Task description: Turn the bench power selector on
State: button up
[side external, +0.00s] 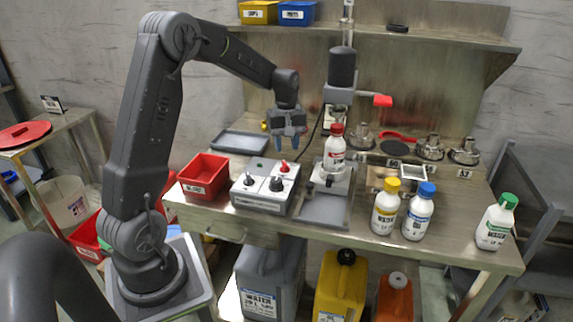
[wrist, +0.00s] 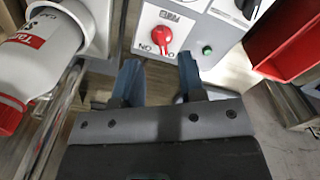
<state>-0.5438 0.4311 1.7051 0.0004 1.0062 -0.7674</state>
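A red selector knob (side external: 284,167) sits on the light-topped control box (side external: 262,205) on the bench. In the wrist view the red knob (wrist: 153,40) is on a white panel, with lettering around it that appears upside down; I cannot tell its setting for sure. A small green round part (wrist: 207,49) is beside it. My gripper (side external: 288,144) is above the back of the box, pointing down. In the wrist view my gripper (wrist: 159,75) has its blue fingers apart with nothing between them, just short of the knob in the picture. It appears not to touch the knob.
A red-capped bottle (side external: 334,150) stands on the apparatus right of the box. A red bin (side external: 204,177) is to its left, a grey tray (side external: 240,142) behind. Yellow-capped (side external: 385,206), blue-capped (side external: 419,212) and green-capped (side external: 495,222) bottles stand to the right.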

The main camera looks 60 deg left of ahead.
aim_at(287, 167)
notch_tip(287, 167, down, 7)
jog(key=shift+f, duration=0.1)
jog(key=shift+c, duration=0.4)
grip_shut()
